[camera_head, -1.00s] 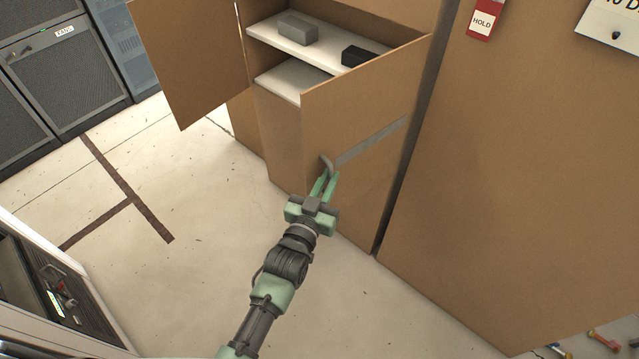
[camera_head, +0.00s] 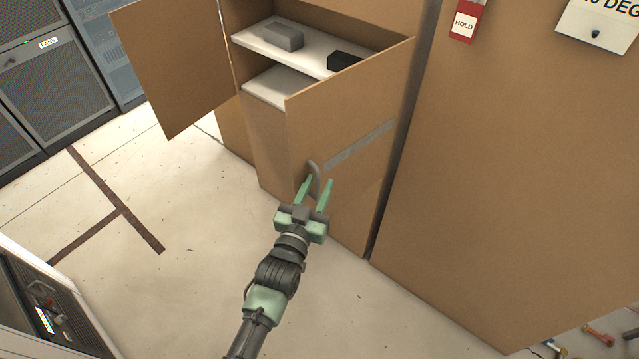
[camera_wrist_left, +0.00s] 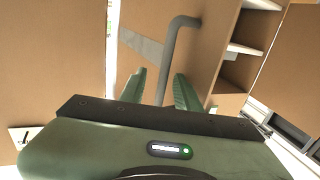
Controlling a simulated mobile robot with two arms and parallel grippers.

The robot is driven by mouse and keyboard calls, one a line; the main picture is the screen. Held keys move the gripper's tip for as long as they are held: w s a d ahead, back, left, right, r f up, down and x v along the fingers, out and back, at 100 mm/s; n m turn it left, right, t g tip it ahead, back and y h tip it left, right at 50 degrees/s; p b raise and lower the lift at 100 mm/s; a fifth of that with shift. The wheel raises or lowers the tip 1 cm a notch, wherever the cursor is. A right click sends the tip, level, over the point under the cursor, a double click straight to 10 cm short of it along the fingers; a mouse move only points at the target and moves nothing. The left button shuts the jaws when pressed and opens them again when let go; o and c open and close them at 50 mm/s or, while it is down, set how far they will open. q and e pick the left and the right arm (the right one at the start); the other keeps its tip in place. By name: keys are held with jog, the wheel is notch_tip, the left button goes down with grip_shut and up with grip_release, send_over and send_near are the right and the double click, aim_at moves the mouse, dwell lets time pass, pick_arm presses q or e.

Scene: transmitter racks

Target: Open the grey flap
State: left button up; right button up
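A brown cabinet stands at the upper middle with a brown left door (camera_head: 170,65) swung wide open. Its right door (camera_head: 345,112) is also swung out and carries a flat grey strip (camera_head: 360,145) and a curved grey handle (camera_head: 314,170). No separate grey flap can be made out. My left gripper (camera_head: 317,183) is open at the handle. In the left wrist view, the handle (camera_wrist_left: 170,60) stands between the spread green fingers (camera_wrist_left: 161,87), and the grey strip (camera_wrist_left: 140,42) lies behind. Whether a finger touches the handle cannot be told. My right gripper is out of view.
White shelves (camera_head: 275,88) inside the cabinet hold a grey box (camera_head: 284,38) and a black box (camera_head: 344,61). A large brown panel (camera_head: 510,160) stands close on the right. Dark racks (camera_head: 60,95) are at the far left. The floor (camera_head: 200,200) between is clear.

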pick_arm(q)
jog(key=b+v, duration=0.1)
jog(key=v, duration=0.5)
jog(key=shift+s, duration=0.4)
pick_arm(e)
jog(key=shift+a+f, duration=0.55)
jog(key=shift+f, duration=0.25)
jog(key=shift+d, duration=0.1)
